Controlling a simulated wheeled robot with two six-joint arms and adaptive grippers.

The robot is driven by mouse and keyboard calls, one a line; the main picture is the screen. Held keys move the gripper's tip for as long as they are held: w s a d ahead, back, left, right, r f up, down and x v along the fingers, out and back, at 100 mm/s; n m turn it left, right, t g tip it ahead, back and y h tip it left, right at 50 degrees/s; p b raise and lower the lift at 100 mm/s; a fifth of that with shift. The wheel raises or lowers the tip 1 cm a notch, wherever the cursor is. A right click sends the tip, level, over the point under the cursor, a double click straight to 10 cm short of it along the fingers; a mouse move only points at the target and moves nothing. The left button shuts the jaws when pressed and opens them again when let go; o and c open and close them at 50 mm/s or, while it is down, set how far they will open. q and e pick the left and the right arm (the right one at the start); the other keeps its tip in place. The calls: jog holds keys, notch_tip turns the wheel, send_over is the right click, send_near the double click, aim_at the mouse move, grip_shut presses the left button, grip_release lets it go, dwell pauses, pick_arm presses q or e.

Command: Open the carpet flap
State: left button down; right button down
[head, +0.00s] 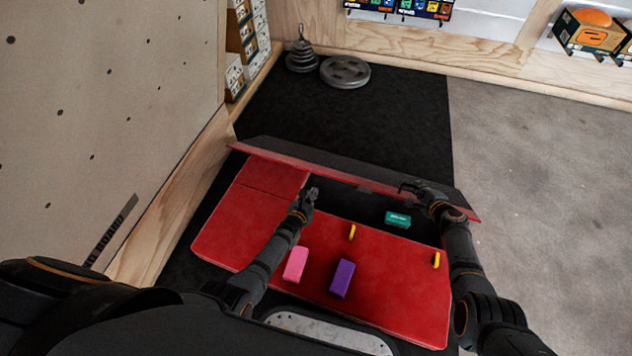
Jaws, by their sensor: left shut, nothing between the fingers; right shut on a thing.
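The carpet flap (290,152) is a long dark panel with a red edge, raised along the back of a red mat (225,230). A dark opening (345,200) shows between flap and mat. My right gripper (407,187) is at the flap's right part, shut on its edge; the fingers are small and partly lost against the dark panel. My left gripper (312,192) is shut and empty, over the left end of the opening, just in front of the flap. A teal box (397,219) lies in the opening, left of my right gripper.
A pink block (295,264) and a purple block (342,279) lie on the mat. Two yellow pieces (352,232) (436,260) are near the opening's front edge. Weight plates (345,71) lie on black flooring behind. A climbing wall (110,110) stands left; grey floor is clear at right.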

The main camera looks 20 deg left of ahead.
jog(key=shift+r, duration=0.1)
pick_arm(q)
jog(key=shift+w+d+r, duration=0.2)
jog(key=shift+w+r, duration=1.2)
jog(key=shift+w, duration=0.3)
jog(key=shift+w+r, duration=0.7)
jog(key=shift+r, duration=0.35)
pick_arm(e)
jog(key=shift+s, duration=0.1)
jog(key=c, duration=1.4)
grip_release()
jog(key=shift+s, duration=0.1)
